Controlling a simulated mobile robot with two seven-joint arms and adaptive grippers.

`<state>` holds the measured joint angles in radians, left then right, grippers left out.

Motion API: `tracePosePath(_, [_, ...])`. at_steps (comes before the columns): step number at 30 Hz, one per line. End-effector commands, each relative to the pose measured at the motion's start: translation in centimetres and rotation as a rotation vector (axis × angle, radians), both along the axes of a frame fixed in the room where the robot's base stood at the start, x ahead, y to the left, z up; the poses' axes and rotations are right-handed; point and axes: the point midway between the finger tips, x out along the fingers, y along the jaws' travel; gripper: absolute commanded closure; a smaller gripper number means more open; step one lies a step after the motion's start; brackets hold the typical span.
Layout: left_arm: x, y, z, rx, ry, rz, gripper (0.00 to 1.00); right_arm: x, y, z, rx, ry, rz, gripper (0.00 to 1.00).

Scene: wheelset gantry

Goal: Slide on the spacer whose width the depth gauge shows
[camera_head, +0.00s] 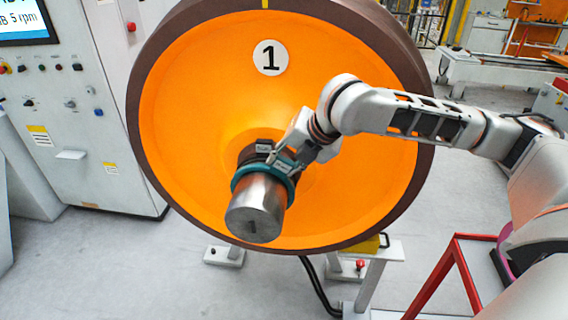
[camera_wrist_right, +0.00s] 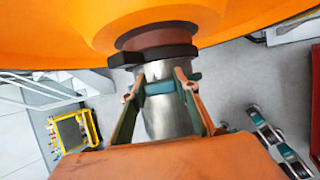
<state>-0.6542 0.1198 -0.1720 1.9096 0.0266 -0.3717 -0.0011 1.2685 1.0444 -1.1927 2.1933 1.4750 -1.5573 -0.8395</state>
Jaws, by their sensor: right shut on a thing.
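The teal spacer ring (camera_head: 240,184) sits around the bare steel axle end (camera_head: 256,212) of the orange wheel. My right gripper (camera_head: 285,163) is shut on the upper right side of this ring. In the right wrist view, the teal spacer (camera_wrist_right: 160,87) shows between the fingertips (camera_wrist_right: 158,88), in front of the steel axle (camera_wrist_right: 165,118). A black ring (camera_head: 258,149) with a pale label lies around the axle, closer to the hub; this black ring also shows in the wrist view (camera_wrist_right: 153,57). I cannot pick out the depth gauge. My left gripper is not in view.
The large orange wheel (camera_head: 200,95), marked 1, fills the middle. A grey control cabinet (camera_head: 75,130) with a screen stands at left. A red frame (camera_head: 440,272) stands at lower right. A yellow-framed item (camera_wrist_right: 75,130) shows at lower left in the wrist view.

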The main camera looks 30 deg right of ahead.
Motion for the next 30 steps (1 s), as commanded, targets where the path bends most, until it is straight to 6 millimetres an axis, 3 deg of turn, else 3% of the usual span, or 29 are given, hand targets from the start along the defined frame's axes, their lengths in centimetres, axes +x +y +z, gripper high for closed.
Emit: tracePosePath(30, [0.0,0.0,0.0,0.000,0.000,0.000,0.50,2.0,-1.3,0.1,0.000,-0.001,0.000,0.94])
